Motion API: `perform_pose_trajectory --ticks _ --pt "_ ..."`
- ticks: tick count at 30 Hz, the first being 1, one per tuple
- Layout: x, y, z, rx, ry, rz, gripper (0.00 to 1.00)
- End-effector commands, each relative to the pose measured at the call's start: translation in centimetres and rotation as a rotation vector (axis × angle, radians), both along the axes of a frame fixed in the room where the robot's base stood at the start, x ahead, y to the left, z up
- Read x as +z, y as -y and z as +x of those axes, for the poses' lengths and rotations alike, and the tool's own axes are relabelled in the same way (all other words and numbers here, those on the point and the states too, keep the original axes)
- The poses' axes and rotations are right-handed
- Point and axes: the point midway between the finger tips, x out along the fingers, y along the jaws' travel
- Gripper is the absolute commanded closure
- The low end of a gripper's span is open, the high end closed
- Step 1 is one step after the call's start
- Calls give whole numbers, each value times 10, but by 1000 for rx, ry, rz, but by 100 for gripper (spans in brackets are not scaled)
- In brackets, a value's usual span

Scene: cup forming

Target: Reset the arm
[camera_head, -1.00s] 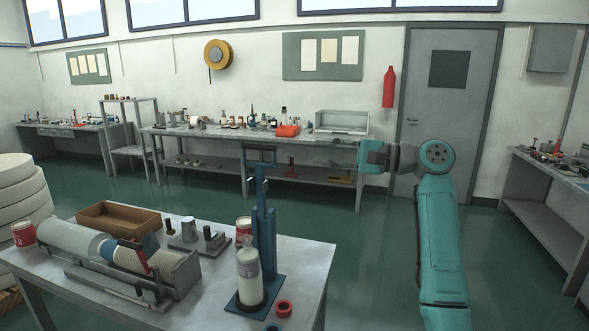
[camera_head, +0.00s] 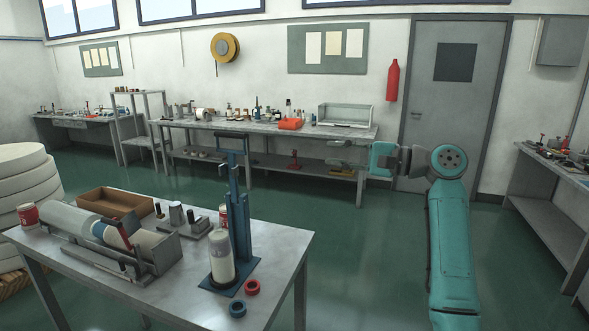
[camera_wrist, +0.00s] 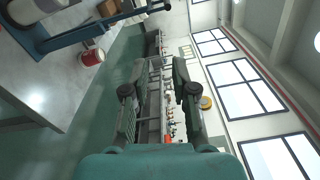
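My arm stands upright at the right of the head view, bent at the elbow. My gripper (camera_head: 338,155) points left, in the air to the right of the near workbench. In the wrist view my gripper (camera_wrist: 159,66) shows two fingers spread apart with nothing between them. It is clear of every object.
The near workbench (camera_head: 175,295) holds a blue press stand (camera_head: 240,225), a white-and-clear cylinder (camera_head: 221,258), rolls of tape, a wooden tray (camera_head: 115,201) and a roller machine (camera_head: 160,250). A long bench (camera_head: 350,133) runs along the back wall. Green floor (camera_head: 370,260) lies open between.

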Motion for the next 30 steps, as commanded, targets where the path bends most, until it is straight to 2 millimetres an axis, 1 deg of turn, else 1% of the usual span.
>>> perform_pose_trajectory --ticks 1,5,8,11,14,17,18,20,21,23,24,26,27,29,30 --pt "-7 2 1 -11 -1 0 73" --pt "-26 2 4 -37 0 -1 73" --pt "-45 2 7 -64 -1 -2 73" --pt "-68 2 9 -97 0 -6 73" --pt "-97 3 10 -137 0 -13 73" --pt "-134 4 10 -189 2 -25 73" --pt "-151 4 9 -213 1 -32 73" --pt "-180 5 6 -253 5 -46 73" --pt "-199 6 3 -281 7 -56 73" --pt "-227 8 -2 -321 11 -75 73" --pt "-245 9 -7 -349 15 -89 73" --pt "-272 11 -14 -388 20 -111 73" --pt "-289 12 -20 -412 25 -127 73" --pt "-315 14 -30 -449 30 -153 73" --pt "-332 16 -38 -473 35 -172 73"
